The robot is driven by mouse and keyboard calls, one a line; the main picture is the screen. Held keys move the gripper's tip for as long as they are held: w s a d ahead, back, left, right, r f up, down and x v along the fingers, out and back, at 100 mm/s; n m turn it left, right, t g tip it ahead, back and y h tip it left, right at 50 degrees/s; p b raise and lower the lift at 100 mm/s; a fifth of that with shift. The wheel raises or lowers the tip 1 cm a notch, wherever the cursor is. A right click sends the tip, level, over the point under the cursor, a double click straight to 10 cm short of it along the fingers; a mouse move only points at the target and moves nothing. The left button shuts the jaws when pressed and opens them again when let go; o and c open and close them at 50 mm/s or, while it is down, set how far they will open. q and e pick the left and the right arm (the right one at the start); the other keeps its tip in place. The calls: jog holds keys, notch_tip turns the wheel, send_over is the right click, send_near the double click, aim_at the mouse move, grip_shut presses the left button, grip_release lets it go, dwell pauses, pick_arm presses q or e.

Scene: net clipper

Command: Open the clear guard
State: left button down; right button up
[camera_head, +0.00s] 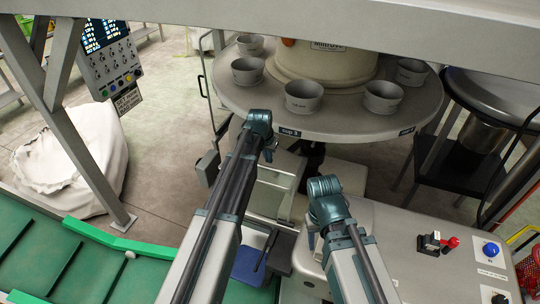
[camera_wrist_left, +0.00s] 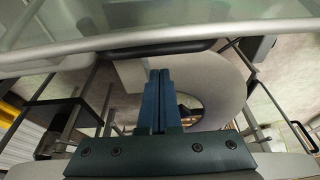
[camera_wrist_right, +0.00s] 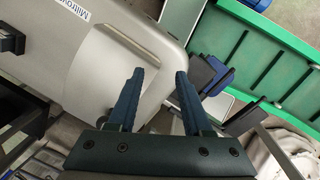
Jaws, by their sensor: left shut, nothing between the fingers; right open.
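A clear panel with a grey edge rail (camera_wrist_left: 160,42), which looks like the clear guard, spans the top of the left wrist view, with a dark bar just below the rail. A black handle (camera_wrist_left: 303,136) on a thin grey frame shows at that view's right; a similar black handle (camera_head: 203,86) shows in the head view, left of the round table. My left gripper (camera_head: 268,152) is shut and empty in front of the round table; its fingers (camera_wrist_left: 159,78) sit below the rail, apart from it in the picture. My right gripper (camera_wrist_right: 160,76) is open and empty, near a pale machine housing.
The round table (camera_head: 340,128) carries several grey cups. A green conveyor (camera_head: 60,262) lies at lower left, near a white sack (camera_head: 75,165). A control box (camera_head: 405,235) with buttons stands at lower right. A grey beam (camera_head: 430,32) crosses the top; a screen panel (camera_head: 110,62) hangs left.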

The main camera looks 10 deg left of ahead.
pick_arm(q)
jog(key=shift+s+a+r, duration=0.15)
jog(key=shift+s, duration=0.75)
jog(key=shift+t, duration=0.6)
jog(key=s, duration=0.1)
jog(key=s+r, duration=0.1)
jog(key=s, duration=0.1)
jog(key=s+a+r+p, duration=0.1)
jog(key=shift+s, duration=0.4)
jog(key=shift+w+f, duration=0.1)
